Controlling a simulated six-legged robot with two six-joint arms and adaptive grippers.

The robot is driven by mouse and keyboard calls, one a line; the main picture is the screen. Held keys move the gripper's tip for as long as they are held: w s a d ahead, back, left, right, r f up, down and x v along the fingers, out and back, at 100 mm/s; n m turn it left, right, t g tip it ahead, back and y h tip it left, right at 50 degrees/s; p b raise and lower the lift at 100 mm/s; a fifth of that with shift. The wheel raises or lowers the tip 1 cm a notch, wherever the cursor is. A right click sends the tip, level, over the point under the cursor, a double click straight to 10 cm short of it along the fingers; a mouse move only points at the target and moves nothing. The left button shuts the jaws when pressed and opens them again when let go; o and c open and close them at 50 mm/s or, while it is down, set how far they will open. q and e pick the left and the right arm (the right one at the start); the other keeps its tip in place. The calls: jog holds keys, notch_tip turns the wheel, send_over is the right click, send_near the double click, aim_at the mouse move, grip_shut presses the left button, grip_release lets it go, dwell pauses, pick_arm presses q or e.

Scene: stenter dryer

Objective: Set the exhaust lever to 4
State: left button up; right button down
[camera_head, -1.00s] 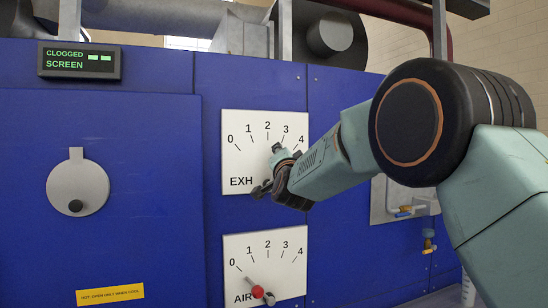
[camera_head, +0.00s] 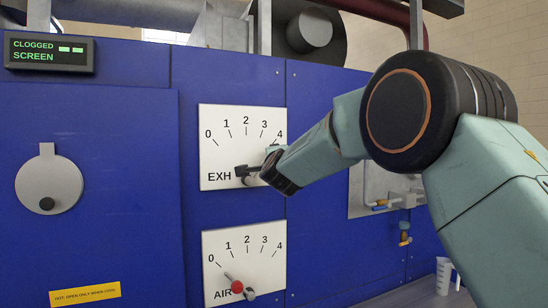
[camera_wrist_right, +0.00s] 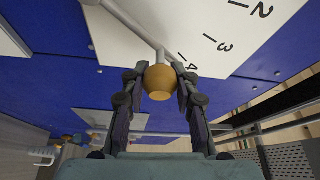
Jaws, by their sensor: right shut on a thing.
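The exhaust panel (camera_head: 215,150) is a white plate marked EXH with a 0 to 4 scale, upper middle in the head view. My right gripper (camera_head: 260,164) is in front of its lower right part and hides most of the lever. In the right wrist view my right gripper (camera_wrist_right: 158,84) has its two fingers closed on the lever's orange knob (camera_wrist_right: 158,82). The grey lever rod (camera_wrist_right: 128,20) runs from the top left to the knob. The knob end lies close to the 4 on the scale; exact alignment is hard to tell. My left gripper is not in view.
The white AIR panel (camera_head: 265,270) with a red-knobbed lever (camera_head: 237,287) is directly below. A CLOGGED SCREEN display (camera_head: 48,53) and a round grey cover (camera_head: 48,185) are at left. A white cup (camera_head: 444,276) stands at lower right.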

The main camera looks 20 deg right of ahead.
jog(key=shift+f, duration=0.3)
jog(key=c, duration=1.4)
grip_release()
jog(key=shift+c, duration=0.2)
jog(key=o, duration=0.5)
jog(key=shift+r, duration=0.15)
jog(key=shift+c, duration=0.2)
jog(key=v, duration=1.2)
